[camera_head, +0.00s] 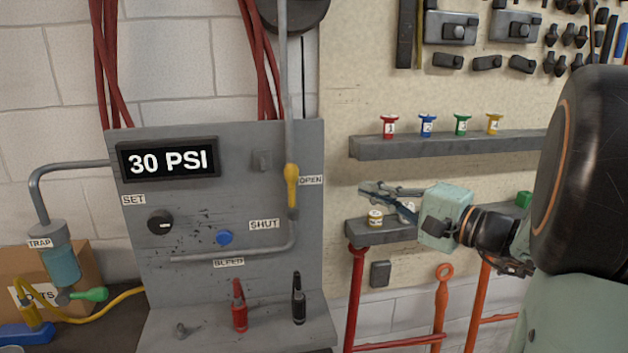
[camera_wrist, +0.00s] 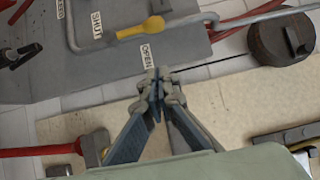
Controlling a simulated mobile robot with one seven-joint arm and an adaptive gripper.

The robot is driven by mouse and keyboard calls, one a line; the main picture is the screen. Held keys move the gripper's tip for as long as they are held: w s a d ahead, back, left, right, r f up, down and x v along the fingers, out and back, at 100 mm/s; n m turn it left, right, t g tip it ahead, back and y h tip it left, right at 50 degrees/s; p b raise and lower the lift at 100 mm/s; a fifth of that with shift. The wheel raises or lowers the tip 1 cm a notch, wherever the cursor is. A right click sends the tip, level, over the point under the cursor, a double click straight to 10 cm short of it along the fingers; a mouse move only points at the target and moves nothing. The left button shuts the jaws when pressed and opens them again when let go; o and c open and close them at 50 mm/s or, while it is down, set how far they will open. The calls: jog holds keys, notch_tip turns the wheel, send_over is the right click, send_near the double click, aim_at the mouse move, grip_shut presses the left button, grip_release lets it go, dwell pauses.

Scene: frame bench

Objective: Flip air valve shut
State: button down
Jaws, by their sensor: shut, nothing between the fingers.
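The air valve's yellow handle (camera_head: 291,173) lies in line with the vertical grey pipe, beside the OPEN label (camera_head: 311,180). The SHUT label (camera_head: 264,225) is lower and to the left on the same grey panel (camera_head: 200,275). The handle also shows in the wrist view (camera_wrist: 154,28), above my fingertips and apart from them. My gripper (camera_head: 366,188) is to the right of the handle, pointing left toward the panel. Its fingertips (camera_wrist: 157,82) are together and hold nothing. The display (camera_head: 168,160) reads 30 PSI.
A shelf with several small coloured numbered pieces (camera_head: 426,127) is above my gripper. A lower shelf with a small yellow-labelled jar (camera_head: 375,217) is just beneath it. A blue button (camera_head: 224,237), a black knob (camera_head: 160,222) and red and black fittings (camera_head: 239,310) are on the panel.

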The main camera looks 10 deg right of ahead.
aim_at(292, 189)
jog(key=s+a+p+x, duration=0.1)
jog(key=p+x, duration=0.3)
jog(key=x, duration=0.9)
jog(key=shift+s+a, duration=0.3)
jog(key=shift+a, duration=0.4)
jog(key=shift+b, duration=0.3)
jog(key=shift+a+r, duration=0.1)
jog(key=shift+a, duration=0.15)
